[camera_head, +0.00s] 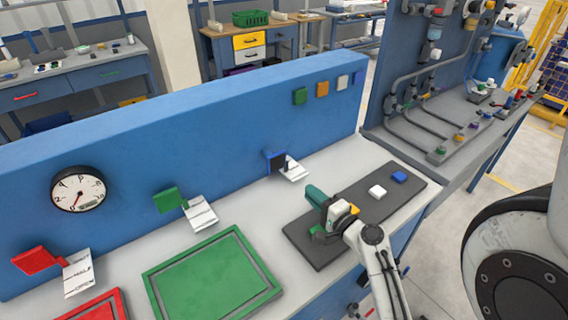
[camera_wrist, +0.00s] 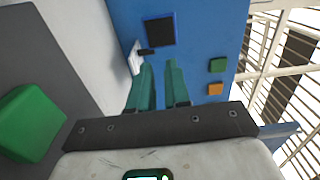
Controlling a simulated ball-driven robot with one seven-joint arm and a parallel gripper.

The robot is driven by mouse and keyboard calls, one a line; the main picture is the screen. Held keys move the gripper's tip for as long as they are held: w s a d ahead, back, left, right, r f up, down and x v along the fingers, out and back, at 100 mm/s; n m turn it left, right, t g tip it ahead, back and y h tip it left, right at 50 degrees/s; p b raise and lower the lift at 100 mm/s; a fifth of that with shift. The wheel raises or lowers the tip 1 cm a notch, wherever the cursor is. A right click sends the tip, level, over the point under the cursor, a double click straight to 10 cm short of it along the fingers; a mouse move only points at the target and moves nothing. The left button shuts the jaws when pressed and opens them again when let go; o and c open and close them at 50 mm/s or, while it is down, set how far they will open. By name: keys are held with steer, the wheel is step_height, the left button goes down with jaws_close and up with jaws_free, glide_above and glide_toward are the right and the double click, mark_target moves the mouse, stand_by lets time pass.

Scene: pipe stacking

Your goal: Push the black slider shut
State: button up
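The black slider (camera_head: 275,161) is a dark square piece with a blue edge on the blue upright panel, above a white label plate (camera_head: 294,170). In the wrist view, the dark blue-edged square (camera_wrist: 159,31) is ahead of the fingers, with a small black tab (camera_wrist: 147,52) beside a white plate. My gripper (camera_head: 316,198) has green fingers and is over the grey board, to the right of and nearer than the slider. In the wrist view, my gripper (camera_wrist: 159,65) shows a narrow gap between its fingers, with nothing held. The fingers look apart from the slider.
A green flap (camera_head: 170,199) and a red flap (camera_head: 38,260) with label plates are further left. A green tray (camera_head: 212,277) lies on the bench. A grey board (camera_head: 375,212) carries white and blue buttons. A gauge (camera_head: 78,189) and coloured squares are on the panel.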

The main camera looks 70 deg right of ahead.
mark_target(277, 162)
steer(key=shift+w+d, duration=0.1)
steer(key=shift+c, duration=0.7)
steer(key=p+x, duration=0.3)
steer(key=x, duration=1)
steer(key=shift+w+d+p, duration=0.2)
steer(key=shift+w+p, duration=0.05)
steer(key=shift+p, duration=0.15)
jaws_close()
steer(key=b+x, duration=0.1)
steer(key=x, duration=0.3)
steer(key=shift+w+d, duration=0.2)
steer(key=shift+w, duration=0.05)
steer(key=shift+w+a+r, duration=0.1)
steer(key=shift+r, duration=0.1)
